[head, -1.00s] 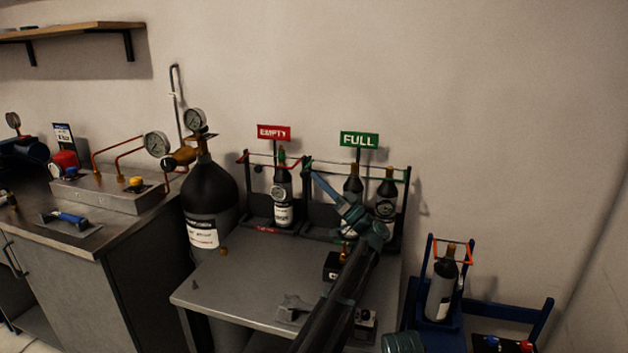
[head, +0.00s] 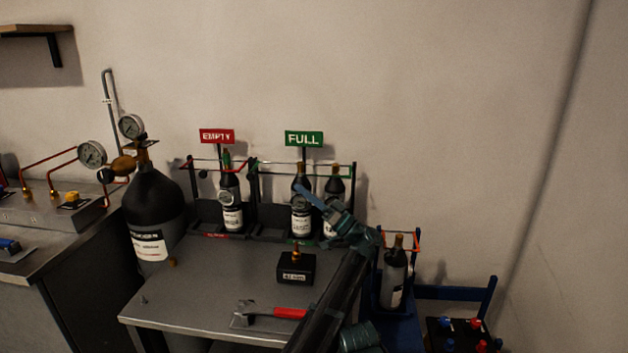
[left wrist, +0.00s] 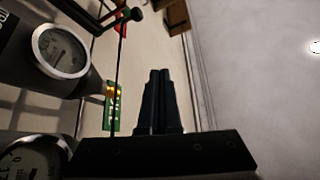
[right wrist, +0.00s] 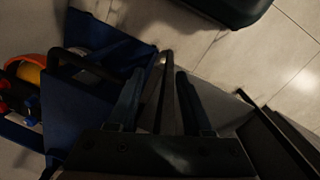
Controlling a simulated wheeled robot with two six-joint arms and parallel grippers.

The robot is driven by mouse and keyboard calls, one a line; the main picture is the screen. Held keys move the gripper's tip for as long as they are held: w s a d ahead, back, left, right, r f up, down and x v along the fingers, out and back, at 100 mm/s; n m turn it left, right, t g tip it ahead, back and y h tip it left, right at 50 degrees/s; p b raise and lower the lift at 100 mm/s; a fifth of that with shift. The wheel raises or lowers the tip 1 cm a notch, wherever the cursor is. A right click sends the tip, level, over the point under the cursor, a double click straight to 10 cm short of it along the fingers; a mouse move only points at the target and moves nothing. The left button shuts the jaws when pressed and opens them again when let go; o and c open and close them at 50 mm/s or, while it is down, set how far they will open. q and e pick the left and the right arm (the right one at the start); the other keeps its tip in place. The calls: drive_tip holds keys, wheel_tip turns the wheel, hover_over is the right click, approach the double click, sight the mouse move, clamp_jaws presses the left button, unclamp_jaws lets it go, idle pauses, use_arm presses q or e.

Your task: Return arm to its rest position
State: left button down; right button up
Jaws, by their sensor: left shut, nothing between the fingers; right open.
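My left arm comes up from the bottom of the head view. Its gripper (head: 309,193) is shut and empty, and its tips overlap the bottles in the FULL rack in the picture; I cannot tell if they touch. In the left wrist view the closed fingers (left wrist: 160,92) point past the green sign (left wrist: 113,108), with a gauge (left wrist: 60,48) to the left. My right gripper (right wrist: 157,85) shows in the right wrist view, open and apparently empty, over a blue frame (right wrist: 105,45) and the floor. I cannot make it out in the head view.
The EMPTY rack (head: 203,212) stands left of the FULL rack (head: 262,190). A blue cart (head: 480,292) with a bottle (head: 394,275) stands to the right.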

use_arm(q)
drive_tip(key=s+a+f+m+g+h+p, duration=0.1)
drive_tip(key=s+a+f+m+h+p, duration=0.1)
drive_tip(key=s+f+h+p, duration=0.3)
drive_tip(key=s+a+f+m+g+h+p, duration=0.1)
drive_tip(key=s+a+m+g+h+p, duration=0.2)
drive_tip(key=s, duration=0.4)
drive_tip(key=s+a+f+m+h+p, duration=0.2)
drive_tip(key=s+f+h+p, duration=0.1)
drive_tip(key=s+p, duration=0.25)
drive_tip(key=s+d+f+m+g+h+p, duration=0.1)
drive_tip(key=s+d+m+h+p, duration=0.2)
drive_tip(key=s, duration=0.7)
drive_tip(key=s+d+m+g+h+p, duration=0.2)
drive_tip(key=s+d+h+p, duration=0.3)
drive_tip(key=s+d+h, duration=0.3)
drive_tip(key=shift+s+d+f+m+p, duration=0.3)
drive_tip(key=shift+s+f+m, duration=0.15)
drive_tip(key=shift+s, duration=0.5)
